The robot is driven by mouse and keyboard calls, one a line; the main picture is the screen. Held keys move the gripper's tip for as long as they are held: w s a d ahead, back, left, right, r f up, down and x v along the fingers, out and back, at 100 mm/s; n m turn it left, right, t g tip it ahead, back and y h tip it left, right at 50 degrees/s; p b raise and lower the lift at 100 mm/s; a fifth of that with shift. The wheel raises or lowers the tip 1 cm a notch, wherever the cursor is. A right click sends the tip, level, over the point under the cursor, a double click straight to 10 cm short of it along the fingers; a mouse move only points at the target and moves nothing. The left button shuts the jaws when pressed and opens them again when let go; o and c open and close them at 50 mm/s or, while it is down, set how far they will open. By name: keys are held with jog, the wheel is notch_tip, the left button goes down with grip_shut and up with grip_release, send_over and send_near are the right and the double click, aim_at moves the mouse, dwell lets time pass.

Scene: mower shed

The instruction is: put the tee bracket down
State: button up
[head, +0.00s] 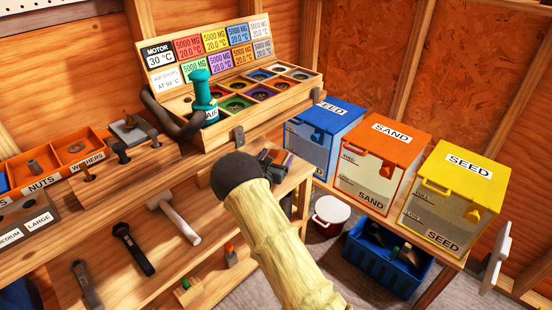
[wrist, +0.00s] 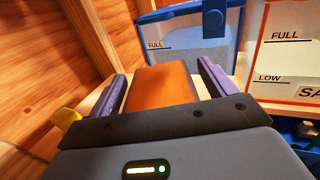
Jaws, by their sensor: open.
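My gripper (head: 275,160) is open beyond the right end of the workbench, partly hidden by my pale arm. In the wrist view its two purple fingers (wrist: 165,92) stand wide apart. An orange-brown wooden surface shows between them; I cannot tell whether it touches them. I see no bracket clearly held. A grey metal piece (head: 129,130) lies on a wooden block at the left of the bench. I cannot tell whether either is the tee bracket.
A wooden sorting box (head: 180,104) with coloured compartments and a teal-handled tool stands at the back. A blue seed bin (head: 325,118), orange sand bin (head: 384,148) and yellow seed bin (head: 462,182) stand on the right shelf. A blue crate (head: 385,262) sits below.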

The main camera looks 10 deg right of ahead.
jog(key=p+v, duration=0.2)
jog(key=v, duration=1)
jog(key=shift+d, duration=0.35)
jog(key=shift+a+f, duration=0.1)
jog(key=shift+a, duration=0.25)
jog(key=s+d+r+m+g+h, duration=0.2)
jog(key=s+d+r+m+g, duration=0.1)
jog(key=s+d+m+g, duration=1.05)
jog(key=s+a+r+m+y, duration=0.3)
jog(key=s+m+y, duration=0.2)
jog(key=s+m, duration=0.3)
jog(key=s+a+r+m+y, duration=0.3)
jog(key=s+m+y, duration=0.3)
jog(key=s+m, duration=0.2)
jog(key=shift+s+a+t+y, duration=0.3)
jog(key=shift+s+a+t, duration=0.15)
jog(key=shift+s+a, duration=0.05)
